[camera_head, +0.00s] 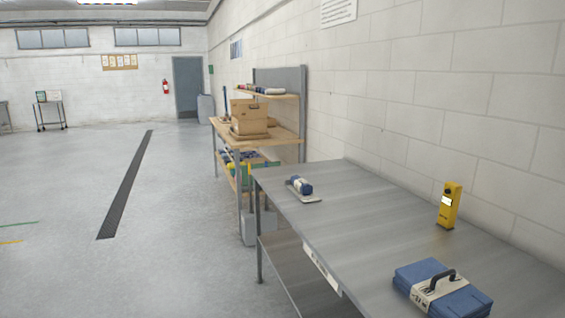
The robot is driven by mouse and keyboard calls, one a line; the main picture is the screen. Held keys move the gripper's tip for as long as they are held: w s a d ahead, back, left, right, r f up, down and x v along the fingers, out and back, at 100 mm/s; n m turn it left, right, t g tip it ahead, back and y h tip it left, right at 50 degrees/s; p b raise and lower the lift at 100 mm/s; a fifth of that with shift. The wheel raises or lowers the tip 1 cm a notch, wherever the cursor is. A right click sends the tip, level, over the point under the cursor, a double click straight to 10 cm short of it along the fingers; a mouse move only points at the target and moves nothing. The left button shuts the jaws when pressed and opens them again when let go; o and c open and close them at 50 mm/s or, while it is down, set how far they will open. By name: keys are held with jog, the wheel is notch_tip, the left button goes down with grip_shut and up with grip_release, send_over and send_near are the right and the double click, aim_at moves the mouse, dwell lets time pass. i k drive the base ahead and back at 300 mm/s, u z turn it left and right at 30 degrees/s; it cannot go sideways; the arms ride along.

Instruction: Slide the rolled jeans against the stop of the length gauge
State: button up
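A small dark blue roll with a pale band, which looks like the rolled jeans (302,187), lies near the far left end of the grey metal table. A pale flat plate (312,200) lies at its near side, perhaps part of the length gauge. The stop is too small to make out, and I cannot tell whether the roll touches it. My gripper is not in view.
A folded blue bundle (412,274) with a pale band and dark handle lies at the table's near end. A yellow device (449,205) stands by the wall. The metal table (350,225) is clear between them. A wooden shelf unit (284,133) with boxes stands beyond.

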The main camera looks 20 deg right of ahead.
aim_at(303, 186)
jog(key=u, duration=0.55)
jog(key=i, duration=0.55)
jog(key=u, duration=0.55)
jog(key=i, duration=1.7)
jog(key=z, duration=0.85)
jog(key=i, duration=1)
jog(key=z, duration=0.6)
